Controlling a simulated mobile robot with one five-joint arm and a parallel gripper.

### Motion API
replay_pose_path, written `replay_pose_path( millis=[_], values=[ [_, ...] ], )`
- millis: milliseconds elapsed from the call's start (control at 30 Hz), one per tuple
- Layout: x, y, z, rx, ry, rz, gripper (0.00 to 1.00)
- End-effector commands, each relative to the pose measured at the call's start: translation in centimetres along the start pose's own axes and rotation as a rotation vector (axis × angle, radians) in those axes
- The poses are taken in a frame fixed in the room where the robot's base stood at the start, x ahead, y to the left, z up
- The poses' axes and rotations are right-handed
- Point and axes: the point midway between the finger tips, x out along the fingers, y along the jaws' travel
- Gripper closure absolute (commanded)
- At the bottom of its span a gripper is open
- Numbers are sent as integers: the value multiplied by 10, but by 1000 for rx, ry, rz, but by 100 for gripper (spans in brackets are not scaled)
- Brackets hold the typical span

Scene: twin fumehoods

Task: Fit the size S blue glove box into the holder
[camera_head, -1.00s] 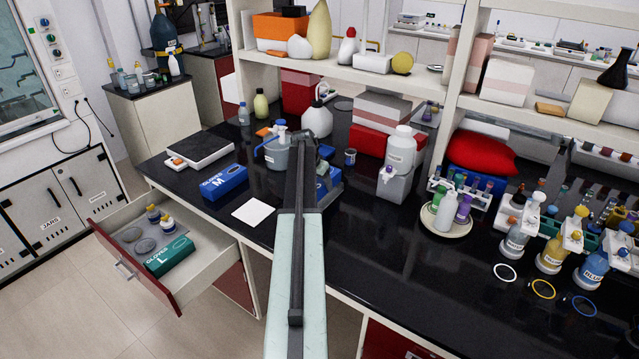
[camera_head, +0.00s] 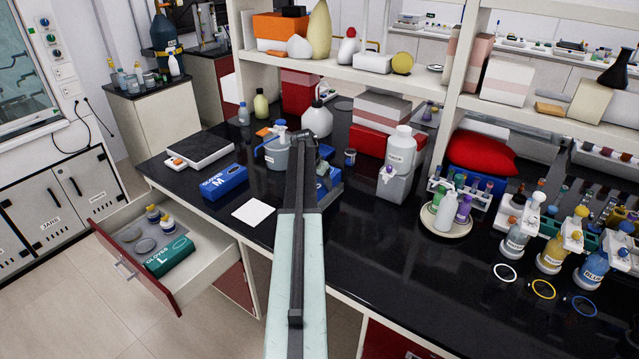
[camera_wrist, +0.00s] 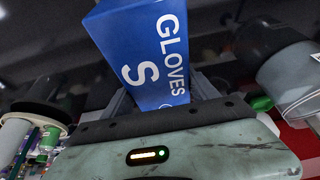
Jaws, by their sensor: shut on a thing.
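The blue glove box (camera_wrist: 145,55) marked "GLOVES S" fills the upper middle of the wrist view. My gripper (camera_wrist: 162,97) is shut on it, with a dark finger on each side. In the head view my arm reaches over the bench and hides most of the gripper and the held box. A blue shape (camera_head: 332,182) shows just right of the arm's end; I cannot tell whether it is the box or the holder. No holder can be clearly made out. A blue box marked M (camera_head: 223,182) lies on the bench to the left.
A green box marked L (camera_head: 170,256) lies in the open drawer (camera_head: 240,255). The bench right of the arm's front is clear.

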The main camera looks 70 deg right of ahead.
Motion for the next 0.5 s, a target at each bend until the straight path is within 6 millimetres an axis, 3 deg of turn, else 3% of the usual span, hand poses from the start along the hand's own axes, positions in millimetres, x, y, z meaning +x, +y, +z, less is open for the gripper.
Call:
replay_pose_path(
  millis=[500],
  values=[
    [12,0,5,0,0,0,95]
  ],
)
